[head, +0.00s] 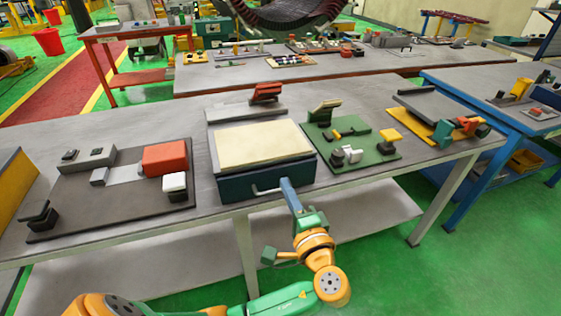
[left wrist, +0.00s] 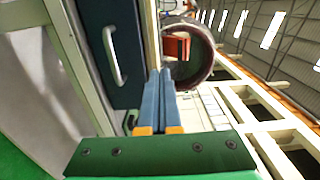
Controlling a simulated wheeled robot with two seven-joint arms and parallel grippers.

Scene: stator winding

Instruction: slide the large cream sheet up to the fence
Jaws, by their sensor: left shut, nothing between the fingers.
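The large cream sheet (head: 262,145) lies flat on top of a dark blue box (head: 240,187) with a front handle. A grey bar (head: 238,111), which looks like the fence, runs behind the sheet, with a narrow grey strip between them. My left gripper (head: 287,183) is shut and empty, its blue fingers at the front of the box, right of the handle. In the left wrist view the shut fingers (left wrist: 160,72) point past the box front (left wrist: 122,85) and its handle (left wrist: 114,55). I cannot tell whether they touch the box. My right gripper is out of view.
A dark board with a red block (head: 165,158) stands left of the box. A green board (head: 370,150) with small parts lies close on the right. A red clamp-like part (head: 265,92) stands behind the bar. Bare grey tabletop (head: 225,208) shows along the front edge.

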